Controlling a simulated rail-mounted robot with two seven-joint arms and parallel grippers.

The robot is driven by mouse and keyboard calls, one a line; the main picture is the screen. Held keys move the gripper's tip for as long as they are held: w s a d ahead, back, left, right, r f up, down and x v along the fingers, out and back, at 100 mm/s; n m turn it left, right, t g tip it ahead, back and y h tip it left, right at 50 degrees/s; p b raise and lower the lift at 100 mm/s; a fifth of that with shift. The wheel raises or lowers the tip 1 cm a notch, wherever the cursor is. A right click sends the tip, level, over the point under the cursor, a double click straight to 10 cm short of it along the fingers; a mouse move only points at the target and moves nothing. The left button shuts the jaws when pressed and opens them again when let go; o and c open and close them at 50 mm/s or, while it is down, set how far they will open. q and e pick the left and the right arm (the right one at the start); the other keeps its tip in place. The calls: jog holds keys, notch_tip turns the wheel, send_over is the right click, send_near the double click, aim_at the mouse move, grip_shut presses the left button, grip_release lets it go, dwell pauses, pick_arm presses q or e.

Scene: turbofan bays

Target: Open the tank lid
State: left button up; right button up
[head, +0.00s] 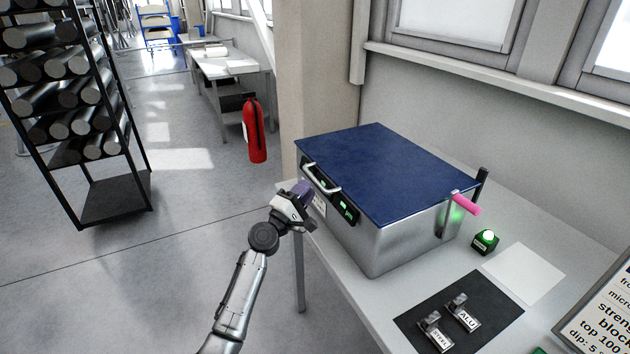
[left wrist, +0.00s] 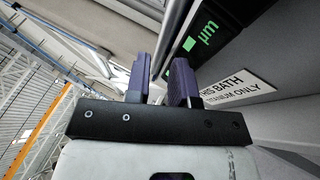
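The tank (head: 395,245) is a silver metal box on the bench, and its dark blue lid (head: 385,170) lies shut on top. A light bar handle (head: 318,182) sits along the lid's left-hand edge, above a black panel with green readouts (head: 346,211). The green readout also shows in the left wrist view (left wrist: 207,33). My left gripper (head: 303,190) is just below and left of the handle. My right gripper is not in view.
A pink-tipped lever (head: 465,203) stands at the tank's right side, near a green-lit button (head: 485,241). A black mat (head: 490,328) holds two labelled metal pieces. A window wall rises behind the bench. A rack of bars (head: 75,110) and a fire extinguisher (head: 254,131) stand left.

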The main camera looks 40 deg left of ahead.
aim_at(315, 179)
pick_arm(q)
jog(key=shift+b+x, duration=0.35)
jog(key=shift+x, duration=1.95)
grip_shut()
